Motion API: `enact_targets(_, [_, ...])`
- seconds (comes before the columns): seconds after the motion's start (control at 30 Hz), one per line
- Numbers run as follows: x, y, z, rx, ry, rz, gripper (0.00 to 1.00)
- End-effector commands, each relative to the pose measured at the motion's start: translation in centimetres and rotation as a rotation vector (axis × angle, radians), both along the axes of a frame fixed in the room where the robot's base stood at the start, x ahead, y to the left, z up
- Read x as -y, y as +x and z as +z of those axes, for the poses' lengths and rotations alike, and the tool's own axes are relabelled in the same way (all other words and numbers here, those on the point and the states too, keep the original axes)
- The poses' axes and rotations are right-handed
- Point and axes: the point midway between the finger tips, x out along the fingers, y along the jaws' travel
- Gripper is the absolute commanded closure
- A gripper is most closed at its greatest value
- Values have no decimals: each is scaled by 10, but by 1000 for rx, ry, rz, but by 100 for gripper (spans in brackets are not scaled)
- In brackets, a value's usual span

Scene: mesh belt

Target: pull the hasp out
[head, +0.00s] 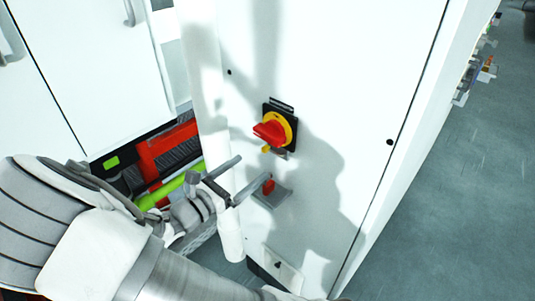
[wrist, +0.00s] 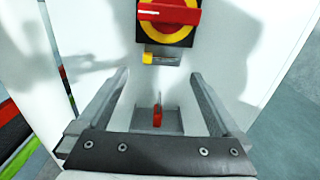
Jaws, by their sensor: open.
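A rotary switch with a red handle (head: 270,131) on a yellow and black plate is mounted on the white cabinet door; it also shows in the wrist view (wrist: 170,14). Just below its handle a small yellow tab, which looks like the hasp (wrist: 160,58), sits against the door; it shows in the head view (head: 267,149). I cannot tell how far it stands out. My gripper (head: 254,166) is open and empty, below the switch; in the wrist view its fingertips (wrist: 159,72) lie to the left and right of the hasp, slightly lower, apart from it.
A small red object, perhaps a padlock (wrist: 157,115), sits on a grey bracket (wrist: 172,122) on the door below the switch, between my fingers in the wrist view. The white door (head: 330,110) is otherwise mostly flat. Red and green machine parts (head: 175,150) lie left. Open floor (head: 450,200) is at right.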

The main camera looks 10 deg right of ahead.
Motion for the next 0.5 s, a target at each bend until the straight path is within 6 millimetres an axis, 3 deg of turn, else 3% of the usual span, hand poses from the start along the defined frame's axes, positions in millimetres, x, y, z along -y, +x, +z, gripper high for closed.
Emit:
enact_targets(0.2, [40,25,0,0,-2,-4,0])
enact_targets(0.5, [66,44,0,0,0,1,0])
